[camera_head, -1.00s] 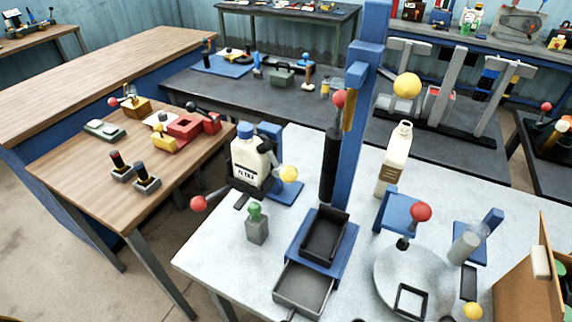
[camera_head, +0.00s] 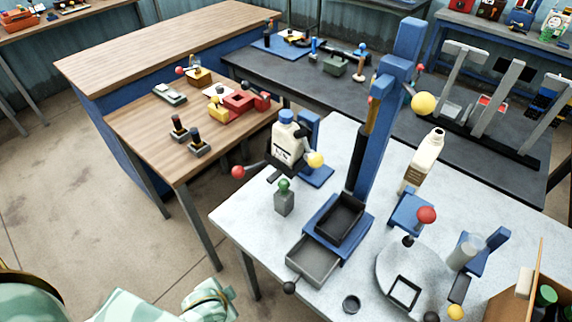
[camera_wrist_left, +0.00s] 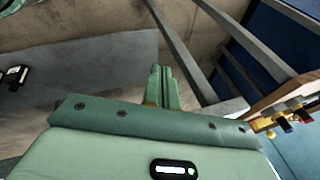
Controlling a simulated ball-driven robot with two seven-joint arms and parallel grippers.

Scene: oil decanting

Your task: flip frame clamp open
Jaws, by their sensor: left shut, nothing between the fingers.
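A white oil bottle (camera_head: 290,143) with a blue cap stands in a blue stand (camera_head: 311,133) on the pale table. A dark clamp bracket (camera_head: 284,165) goes across its front, with a red-knobbed lever (camera_head: 238,172) reaching left and a yellow knob (camera_head: 315,160) at the right. I cannot tell for sure that this is the frame clamp, or whether it is open. My left arm shows at the bottom left of the head view, apart from the table things. My left gripper (camera_wrist_left: 162,72) is shut and empty in the left wrist view. My right gripper is not in view.
A round plate (camera_head: 399,278) with a red-knobbed part lies to the right.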

